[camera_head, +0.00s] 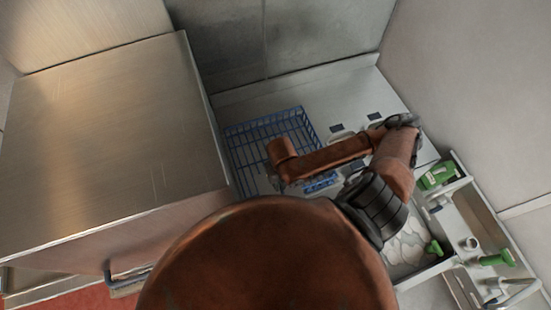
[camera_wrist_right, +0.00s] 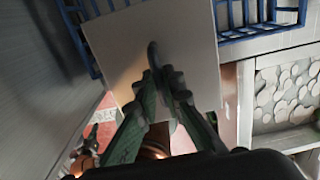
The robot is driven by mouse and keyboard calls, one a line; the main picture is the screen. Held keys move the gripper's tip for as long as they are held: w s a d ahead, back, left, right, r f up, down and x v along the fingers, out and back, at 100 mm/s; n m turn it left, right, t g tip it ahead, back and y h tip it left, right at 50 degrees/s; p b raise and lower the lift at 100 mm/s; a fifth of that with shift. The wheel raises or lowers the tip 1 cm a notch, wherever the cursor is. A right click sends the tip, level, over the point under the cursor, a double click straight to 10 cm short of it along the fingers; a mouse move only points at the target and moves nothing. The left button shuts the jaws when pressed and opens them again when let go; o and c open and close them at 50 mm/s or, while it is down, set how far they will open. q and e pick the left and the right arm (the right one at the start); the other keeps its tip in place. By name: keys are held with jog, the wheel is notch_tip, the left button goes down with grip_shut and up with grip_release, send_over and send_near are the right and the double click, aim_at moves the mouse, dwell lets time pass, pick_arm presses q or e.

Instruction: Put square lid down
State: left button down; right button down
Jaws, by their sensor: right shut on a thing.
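In the right wrist view, the square lid (camera_wrist_right: 110,48) is a flat, plain, pale grey-brown plate. A dark upright handle stands near its middle. The dark green fingers of my right gripper (camera_wrist_right: 160,85) are shut on that handle, and the fingers hide part of the plate. The lid is beside and partly in front of a blue wire basket (camera_wrist_right: 265,32); I cannot tell whether it touches anything. In the head view, my right forearm reaches left over the basket (camera_head: 262,125), and the lid is not clearly visible there.
A large metal box-like cabinet (camera_head: 110,130) stands on the left. Grey walls close off the back and right. A light counter (camera_head: 345,95) lies behind the basket. On the right, a tray (camera_head: 484,225) holds green-handled tools (camera_head: 497,258), beside a bin of pale discs (camera_head: 405,248).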

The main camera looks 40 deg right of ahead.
jog(key=w+d+f+b, duration=0.1)
jog(key=w+b, duration=0.1)
jog(key=b, duration=0.1)
jog(key=w+d+f+b, duration=0.1)
jog(key=b, duration=0.2)
jog(key=w+d+f+b, duration=0.1)
jog(key=w+b, duration=0.1)
jog(key=b, duration=0.1)
jog(key=shift+w+d+f, duration=0.2)
jog(key=shift+w+f, duration=0.05)
jog(key=shift+w, duration=0.05)
jog(key=shift+w+d+p, duration=0.4)
jog(key=shift+w+p, duration=0.2)
jog(key=shift+w, duration=0.1)
jog(key=w+d+f, duration=0.1)
jog(key=f, duration=0.1)
jog(key=w+f, duration=0.2)
jog(key=w+d+f, duration=0.1)
jog(key=f, duration=0.1)
jog(key=shift+w+d+p, duration=0.15)
jog(key=shift+d+p, duration=0.2)
notch_tip(320, 180, down, 3)
jog(key=shift+w+d+f+p, duration=0.1)
jog(key=shift+w+f+p, duration=0.1)
jog(key=shift+p, duration=0.25)
jog(key=shift+s, duration=0.1)
